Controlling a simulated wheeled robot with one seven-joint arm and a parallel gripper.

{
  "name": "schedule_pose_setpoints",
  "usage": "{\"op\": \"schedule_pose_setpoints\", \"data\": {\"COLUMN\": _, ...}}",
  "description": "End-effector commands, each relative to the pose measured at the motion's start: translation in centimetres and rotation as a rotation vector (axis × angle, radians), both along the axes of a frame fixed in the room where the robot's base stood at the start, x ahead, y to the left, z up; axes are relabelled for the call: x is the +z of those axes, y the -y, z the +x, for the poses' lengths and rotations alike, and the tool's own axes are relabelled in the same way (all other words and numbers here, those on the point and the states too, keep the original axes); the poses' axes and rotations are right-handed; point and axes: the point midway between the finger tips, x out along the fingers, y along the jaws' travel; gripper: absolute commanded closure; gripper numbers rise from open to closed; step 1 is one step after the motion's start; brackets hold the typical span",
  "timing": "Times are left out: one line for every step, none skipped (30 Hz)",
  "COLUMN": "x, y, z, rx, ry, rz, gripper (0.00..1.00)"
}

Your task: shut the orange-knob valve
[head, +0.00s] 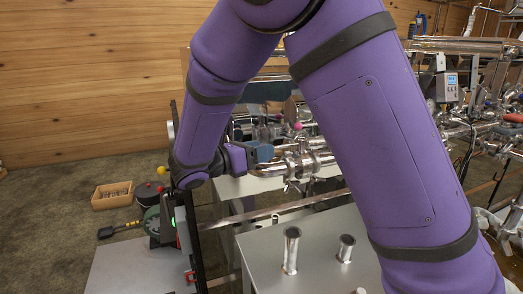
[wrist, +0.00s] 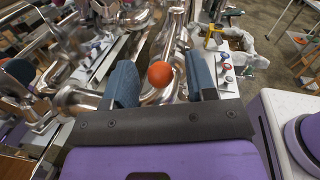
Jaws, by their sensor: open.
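The orange knob (wrist: 160,74) is a round ball in the wrist view, in the gap between my two blue-grey fingers. Bright steel pipework lies behind it. My gripper (wrist: 161,66) is open, with one finger on each side of the knob and a visible gap to each; I cannot tell the knob's depth between them. In the head view my gripper (head: 264,152) is beside the steel pipe fittings (head: 304,160). I cannot make out the orange knob there, and my arm covers much of the pipework.
A pink knob (head: 298,126) stands above the fittings. A grey table (head: 268,262) holds upright steel tubes (head: 291,250). More pipework and a small gauge box (head: 447,87) are at the right. A wooden crate (head: 112,195) is on the floor at the left.

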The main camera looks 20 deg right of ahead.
Motion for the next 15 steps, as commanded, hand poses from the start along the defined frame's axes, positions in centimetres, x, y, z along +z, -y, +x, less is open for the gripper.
{"op": "schedule_pose_setpoints", "data": {"x": 0.01, "y": 0.33, "z": 0.06, "rx": -0.001, "ry": 0.0, "rz": 0.0, "gripper": 0.48}}
{"op": "schedule_pose_setpoints", "data": {"x": 0.01, "y": 0.46, "z": 0.08, "rx": 0.0, "ry": 0.0, "rz": 0.0, "gripper": 0.48}}
{"op": "schedule_pose_setpoints", "data": {"x": 0.02, "y": 0.59, "z": 0.11, "rx": 0.0, "ry": 0.0, "rz": 0.0, "gripper": 0.48}}
{"op": "schedule_pose_setpoints", "data": {"x": 0.02, "y": 0.66, "z": 0.13, "rx": 0.0, "ry": 0.0, "rz": -0.001, "gripper": 0.48}}
{"op": "schedule_pose_setpoints", "data": {"x": 0.02, "y": 0.7, "z": 0.13, "rx": 0.0, "ry": 0.0, "rz": -0.001, "gripper": 0.48}}
{"op": "schedule_pose_setpoints", "data": {"x": 0.02, "y": 0.73, "z": 0.14, "rx": 0.0, "ry": 0.0, "rz": -0.001, "gripper": 0.48}}
{"op": "schedule_pose_setpoints", "data": {"x": 0.02, "y": 0.74, "z": 0.14, "rx": 0.0, "ry": 0.0, "rz": -0.001, "gripper": 0.48}}
{"op": "schedule_pose_setpoints", "data": {"x": 0.02, "y": 0.74, "z": 0.14, "rx": 0.0, "ry": 0.0, "rz": -0.001, "gripper": 0.48}}
{"op": "schedule_pose_setpoints", "data": {"x": 0.02, "y": 0.73, "z": 0.14, "rx": 0.0, "ry": 0.0, "rz": 0.0, "gripper": 0.48}}
{"op": "schedule_pose_setpoints", "data": {"x": 0.02, "y": 0.73, "z": 0.14, "rx": 0.0, "ry": 0.0, "rz": 0.0, "gripper": 0.48}}
{"op": "schedule_pose_setpoints", "data": {"x": 0.02, "y": 0.72, "z": 0.14, "rx": 0.0, "ry": 0.0, "rz": 0.0, "gripper": 0.48}}
{"op": "schedule_pose_setpoints", "data": {"x": 0.01, "y": 0.72, "z": 0.13, "rx": 0.0, "ry": 0.0, "rz": 0.0, "gripper": 0.51}}
{"op": "schedule_pose_setpoints", "data": {"x": 0.01, "y": 0.72, "z": 0.13, "rx": 0.0, "ry": 0.0, "rz": 0.0, "gripper": 0.58}}
{"op": "schedule_pose_setpoints", "data": {"x": 0.02, "y": 0.72, "z": 0.14, "rx": 0.0, "ry": 0.0, "rz": 0.0, "gripper": 0.64}}
{"op": "schedule_pose_setpoints", "data": {"x": 0.01, "y": 0.71, "z": 0.12, "rx": 0.0, "ry": 0.0, "rz": 0.0, "gripper": 0.74}}
